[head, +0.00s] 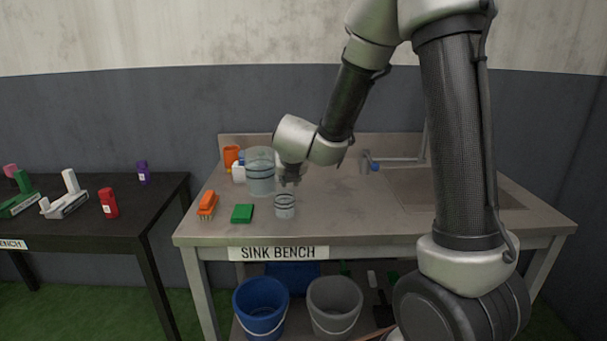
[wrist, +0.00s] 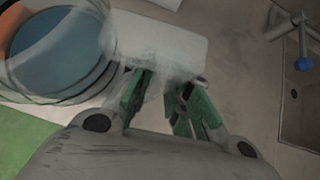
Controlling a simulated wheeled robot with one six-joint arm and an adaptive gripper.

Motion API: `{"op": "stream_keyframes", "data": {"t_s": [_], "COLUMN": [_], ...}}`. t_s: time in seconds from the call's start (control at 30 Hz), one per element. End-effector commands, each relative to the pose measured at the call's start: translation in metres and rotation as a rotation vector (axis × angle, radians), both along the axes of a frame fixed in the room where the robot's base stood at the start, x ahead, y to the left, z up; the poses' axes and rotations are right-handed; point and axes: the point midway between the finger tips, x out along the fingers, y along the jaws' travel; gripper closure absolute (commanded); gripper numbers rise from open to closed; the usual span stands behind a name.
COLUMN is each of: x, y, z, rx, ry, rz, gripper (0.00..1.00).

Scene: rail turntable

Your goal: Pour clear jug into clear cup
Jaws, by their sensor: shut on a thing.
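The clear jug (head: 260,173) is upright at the left of the sink bench, with bluish liquid inside; I cannot tell whether its base touches the bench. The wrist view shows its round body (wrist: 55,55) at the upper left and its see-through handle (wrist: 160,45) ahead of the fingers. My gripper (head: 291,180) is right of the jug, and its green-padded fingers (wrist: 165,105) are shut on the jug's handle. The clear cup (head: 285,207) stands upright on the bench, in front of the jug and slightly right. I cannot make out the cup in the wrist view.
An orange brush (head: 207,205) and a green sponge (head: 242,214) lie left of the cup. An orange item (head: 231,156) stands behind the jug. The tap (head: 366,163) and sink (head: 450,188) are at the right. Bench space right of the cup is clear.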

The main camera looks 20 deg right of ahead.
Motion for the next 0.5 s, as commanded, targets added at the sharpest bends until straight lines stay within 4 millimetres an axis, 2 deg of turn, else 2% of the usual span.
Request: {"op": "stream_keyframes", "data": {"t_s": [0.1, 0.3, 0.4, 0.5], "x": [-0.007, -0.019, -0.03, -0.046], "y": [0.017, 0.026, 0.02, 0.002], "z": [0.001, 0.001, 0.0, -0.003], "rx": [0.002, 0.001, 0.0, -0.001], "ry": [-0.001, -0.001, -0.001, -0.001], "rz": [-0.019, -0.116, -0.206, -0.342], "gripper": [1.0, 1.0, 1.0, 1.0]}}
